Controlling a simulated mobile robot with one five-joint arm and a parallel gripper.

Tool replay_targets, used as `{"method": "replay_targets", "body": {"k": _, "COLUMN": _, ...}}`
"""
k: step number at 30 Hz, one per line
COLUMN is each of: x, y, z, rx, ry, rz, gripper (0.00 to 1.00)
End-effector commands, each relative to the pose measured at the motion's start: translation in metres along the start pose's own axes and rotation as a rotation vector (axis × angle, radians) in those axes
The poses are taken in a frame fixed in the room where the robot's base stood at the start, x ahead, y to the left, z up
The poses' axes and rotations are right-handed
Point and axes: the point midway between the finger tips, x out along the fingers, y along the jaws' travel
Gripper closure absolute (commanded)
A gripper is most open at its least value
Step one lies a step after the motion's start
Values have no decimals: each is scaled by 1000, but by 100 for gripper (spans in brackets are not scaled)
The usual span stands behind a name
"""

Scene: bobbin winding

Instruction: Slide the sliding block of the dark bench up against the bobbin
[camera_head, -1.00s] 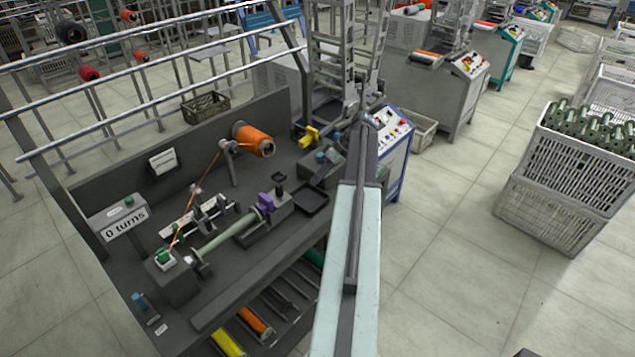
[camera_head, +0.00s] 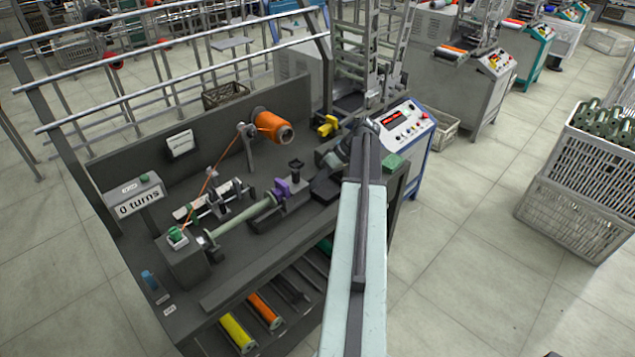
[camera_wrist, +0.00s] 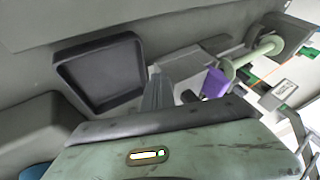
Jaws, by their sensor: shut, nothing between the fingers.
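The pale green bobbin (camera_head: 240,219) lies across the dark bench (camera_head: 226,277), its left end at the dark winding head. The sliding block (camera_head: 295,193) is dark, with a purple nose (camera_head: 283,189) and a black knob on top. The nose is at the bobbin's right end; I cannot tell whether they touch. In the wrist view the purple nose (camera_wrist: 214,84) is beside the bobbin's flange (camera_wrist: 230,68). My gripper (camera_wrist: 158,92) is shut and empty, above the bench to the right of the block. In the head view my arm largely hides it.
A black tray (camera_wrist: 102,72) lies on the bench right of the block. A yellow clamp (camera_head: 327,126) and an orange thread spool (camera_head: 273,127) stand behind. A "0 turns" display (camera_head: 138,201) is at the left. A control cabinet (camera_head: 405,125) stands beyond the bench's right end.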

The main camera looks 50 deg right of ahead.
Motion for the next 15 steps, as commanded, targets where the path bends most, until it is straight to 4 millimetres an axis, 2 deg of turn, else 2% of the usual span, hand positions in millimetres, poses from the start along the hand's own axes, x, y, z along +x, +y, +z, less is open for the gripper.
{"method": "replay_targets", "body": {"k": 6, "x": 16, "y": -32, "z": 1, "rx": -2, "ry": -2, "rz": -3, "gripper": 100}}
{"method": "replay_targets", "body": {"k": 15, "x": 20, "y": -38, "z": 0, "rx": -5, "ry": -5, "rz": -10, "gripper": 100}}
